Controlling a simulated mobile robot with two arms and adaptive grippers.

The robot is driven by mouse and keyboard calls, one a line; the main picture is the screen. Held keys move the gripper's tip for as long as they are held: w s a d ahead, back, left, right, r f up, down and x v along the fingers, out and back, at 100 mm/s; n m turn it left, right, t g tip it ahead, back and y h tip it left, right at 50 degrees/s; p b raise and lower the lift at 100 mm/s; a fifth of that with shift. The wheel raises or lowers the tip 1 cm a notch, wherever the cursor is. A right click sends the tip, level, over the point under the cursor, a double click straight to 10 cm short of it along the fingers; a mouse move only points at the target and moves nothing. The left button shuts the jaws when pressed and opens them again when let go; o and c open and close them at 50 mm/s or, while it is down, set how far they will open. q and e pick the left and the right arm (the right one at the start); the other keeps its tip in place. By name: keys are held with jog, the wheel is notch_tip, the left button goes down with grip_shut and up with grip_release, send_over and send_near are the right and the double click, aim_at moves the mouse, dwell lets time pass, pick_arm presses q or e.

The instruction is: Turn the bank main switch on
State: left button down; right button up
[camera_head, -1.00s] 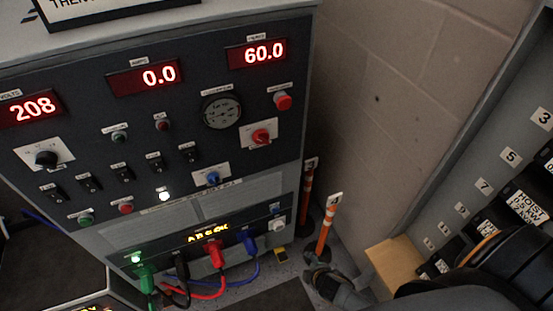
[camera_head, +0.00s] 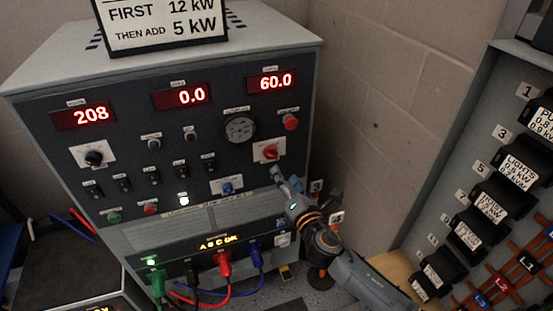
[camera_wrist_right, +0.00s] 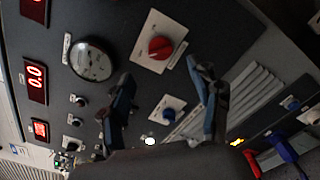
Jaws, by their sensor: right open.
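A red rotary switch (camera_head: 270,152) on a white plate sits at the right of the dark panel. A blue rotary switch (camera_head: 227,187) on a white plate is lower left of it. Their labels are too small to read, so I cannot tell which is the bank main switch. My right gripper (camera_head: 279,174) is just below the red switch, in front of the panel. In the right wrist view its fingers (camera_wrist_right: 163,82) are spread and empty; the red switch (camera_wrist_right: 160,47) shows beyond them and the blue one (camera_wrist_right: 169,113) between them. My left gripper is not in view.
Displays read 208 (camera_head: 83,116), 0.0 (camera_head: 180,96) and 60.0 (camera_head: 270,82). A red button (camera_head: 290,121) and a round gauge (camera_head: 239,128) sit above the red switch. Coloured cables (camera_head: 223,264) plug in below. A block wall (camera_head: 375,100) and a breaker rack (camera_head: 455,165) stand at right.

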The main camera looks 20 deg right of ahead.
aim_at(274, 156)
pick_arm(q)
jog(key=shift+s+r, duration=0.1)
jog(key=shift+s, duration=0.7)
pick_arm(e)
jog(key=w, duration=0.8)
jog(key=shift+w+a, duration=0.1)
jog(key=shift+a, duration=0.05)
jog(key=c, duration=1.2)
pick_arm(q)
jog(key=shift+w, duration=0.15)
pick_arm(e)
jog(key=shift+o, duration=0.2)
